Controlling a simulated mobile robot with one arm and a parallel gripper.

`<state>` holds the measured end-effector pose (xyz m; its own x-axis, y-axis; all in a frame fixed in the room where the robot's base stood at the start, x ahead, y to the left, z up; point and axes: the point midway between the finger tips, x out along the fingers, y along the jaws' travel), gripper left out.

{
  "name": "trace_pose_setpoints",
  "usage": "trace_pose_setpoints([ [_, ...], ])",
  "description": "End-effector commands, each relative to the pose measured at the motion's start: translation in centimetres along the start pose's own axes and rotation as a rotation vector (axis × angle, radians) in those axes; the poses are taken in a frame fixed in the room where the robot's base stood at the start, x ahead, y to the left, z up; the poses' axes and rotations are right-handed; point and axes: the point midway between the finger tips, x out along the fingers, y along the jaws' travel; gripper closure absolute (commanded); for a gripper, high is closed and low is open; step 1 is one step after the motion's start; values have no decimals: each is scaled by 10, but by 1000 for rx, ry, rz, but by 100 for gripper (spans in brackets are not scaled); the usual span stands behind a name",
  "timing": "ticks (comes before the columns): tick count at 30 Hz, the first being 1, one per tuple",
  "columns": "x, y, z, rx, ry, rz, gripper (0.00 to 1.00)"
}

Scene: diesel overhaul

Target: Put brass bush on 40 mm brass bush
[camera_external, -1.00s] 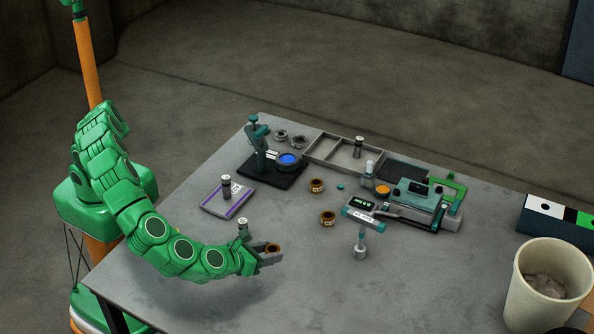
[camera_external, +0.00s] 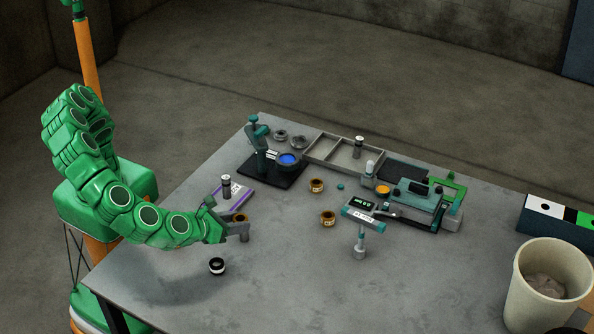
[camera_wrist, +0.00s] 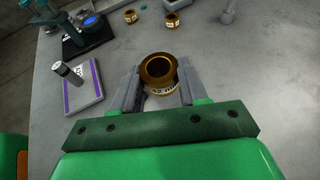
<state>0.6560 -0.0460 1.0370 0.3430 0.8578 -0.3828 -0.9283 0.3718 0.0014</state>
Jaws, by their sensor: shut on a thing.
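My gripper (camera_external: 241,228) is shut on a brass bush, held above the left part of the table. The held bush (camera_wrist: 160,72) shows between the two grey fingers in the wrist view; its open top faces the camera, and its pale label is partly hidden. In the external view the held bush (camera_external: 240,217) is mostly covered by the fingers. Two other brass bushes stand on the table, one farther back (camera_external: 316,185) and one nearer (camera_external: 327,218). They also show in the wrist view (camera_wrist: 130,16) (camera_wrist: 171,20). I cannot read which is 40 mm.
A purple-edged pad (camera_external: 241,195) with an upright dark pin (camera_external: 226,186) is just behind my gripper. A black-and-white round piece (camera_external: 217,266) lies in front. A black stand (camera_external: 272,172), grey tray (camera_external: 325,151) and teal gauge fixture (camera_external: 418,204) stand farther back. The front table is mostly clear.

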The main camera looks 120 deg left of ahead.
Motion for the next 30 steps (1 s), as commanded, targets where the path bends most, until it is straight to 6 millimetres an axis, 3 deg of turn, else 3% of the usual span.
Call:
trace_pose_setpoints([
  [5,20,7,14,-10,0,18,97],
  [21,143,58,93,-55,-1,122,97],
  [30,171,73,108,-61,0,143,97],
])
